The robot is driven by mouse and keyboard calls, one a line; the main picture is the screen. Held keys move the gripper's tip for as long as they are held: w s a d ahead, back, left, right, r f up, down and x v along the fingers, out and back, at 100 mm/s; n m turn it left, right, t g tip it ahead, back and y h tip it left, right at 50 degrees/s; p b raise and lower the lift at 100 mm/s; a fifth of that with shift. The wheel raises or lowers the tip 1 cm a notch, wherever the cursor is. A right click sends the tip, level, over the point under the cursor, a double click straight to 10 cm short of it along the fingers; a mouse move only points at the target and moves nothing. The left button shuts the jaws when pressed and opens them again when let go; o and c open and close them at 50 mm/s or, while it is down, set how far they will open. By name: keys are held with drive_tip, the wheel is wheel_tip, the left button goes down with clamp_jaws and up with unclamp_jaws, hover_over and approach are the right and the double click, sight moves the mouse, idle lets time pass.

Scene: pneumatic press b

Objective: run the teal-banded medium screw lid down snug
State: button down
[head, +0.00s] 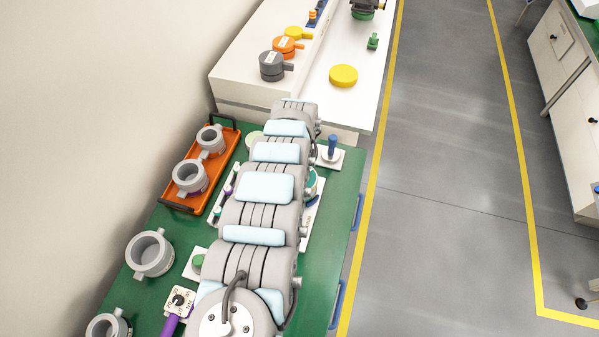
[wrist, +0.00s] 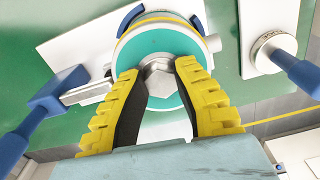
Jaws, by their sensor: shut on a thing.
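The teal-banded screw lid (wrist: 184,92) shows in the wrist view as a teal disc with a grey hex knob (wrist: 160,82) at its middle. It sits on a round white body with blue parts at its rim, on a white plate. My gripper (wrist: 158,70), with yellow-backed black fingers, is shut on the hex knob, one finger on each side. In the head view only a teal sliver of the lid (head: 312,182) shows beside my arm, and my fingers are hidden there. I cannot tell how tightly the lid is seated.
A blue-handled fixture (head: 332,147) on a white plate stands close by. Another blue handle (wrist: 62,92) with a grey bar lies left of the lid in the wrist view. An orange tray (head: 222,172) with grey ring parts and a large grey ring (head: 149,254) stand left.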

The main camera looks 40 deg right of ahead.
drive_tip(key=shift+r, duration=0.1)
drive_tip(key=c, duration=0.8)
unclamp_jaws()
drive_tip(key=shift+o, duration=0.2)
wheel_tip(320, 180, up, 12)
